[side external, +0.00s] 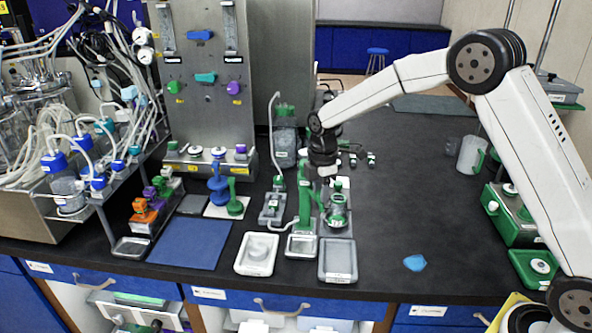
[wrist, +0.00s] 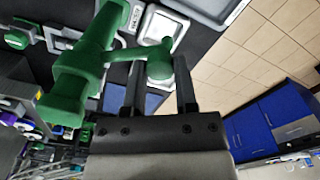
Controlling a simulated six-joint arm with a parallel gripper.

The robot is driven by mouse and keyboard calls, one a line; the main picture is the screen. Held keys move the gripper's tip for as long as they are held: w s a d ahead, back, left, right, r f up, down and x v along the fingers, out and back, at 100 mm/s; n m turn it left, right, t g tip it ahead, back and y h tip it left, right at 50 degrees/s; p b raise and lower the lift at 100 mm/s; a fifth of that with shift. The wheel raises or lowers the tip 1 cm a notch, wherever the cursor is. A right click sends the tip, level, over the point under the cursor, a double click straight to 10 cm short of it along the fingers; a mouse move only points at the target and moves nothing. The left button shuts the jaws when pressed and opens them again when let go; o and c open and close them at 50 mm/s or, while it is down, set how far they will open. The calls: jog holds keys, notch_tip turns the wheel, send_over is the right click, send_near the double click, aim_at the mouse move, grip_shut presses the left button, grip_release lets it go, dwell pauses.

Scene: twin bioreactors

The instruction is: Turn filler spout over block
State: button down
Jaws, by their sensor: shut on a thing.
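The filler is a green upright post (side external: 306,208) near the middle of the bench in the side view, and it fills the left of the wrist view (wrist: 75,80). Its spout is a green side arm ending in a rounded knob (wrist: 159,62). My gripper (wrist: 158,72) is shut on this knob, with one dark finger on each side. In the side view my gripper (side external: 325,178) points down just right of the post's top, and the knob is hard to make out. I cannot tell for certain which piece is the block; a pale tray with a round raised piece (side external: 257,249) stands left of the post.
A blue mat (side external: 185,242) lies to the left.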

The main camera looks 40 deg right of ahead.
jog(key=shift+w+d+n, duration=0.4)
jog(key=shift+d+n, duration=0.9)
jog(key=shift+n, duration=0.7)
jog(key=shift+w+d+n, duration=0.35)
jog(key=shift+d+n, duration=1)
jog(key=shift+n, duration=0.65)
jog(key=shift+w+d+n, duration=0.4)
jog(key=shift+d+n, duration=0.9)
jog(key=shift+n, duration=0.7)
jog(key=shift+r, duration=0.1)
jog(key=shift+c, duration=1.9)
grip_release()
jog(key=shift+r, duration=0.1)
notch_tip(320, 180, up, 8)
jog(key=shift+f, duration=0.2)
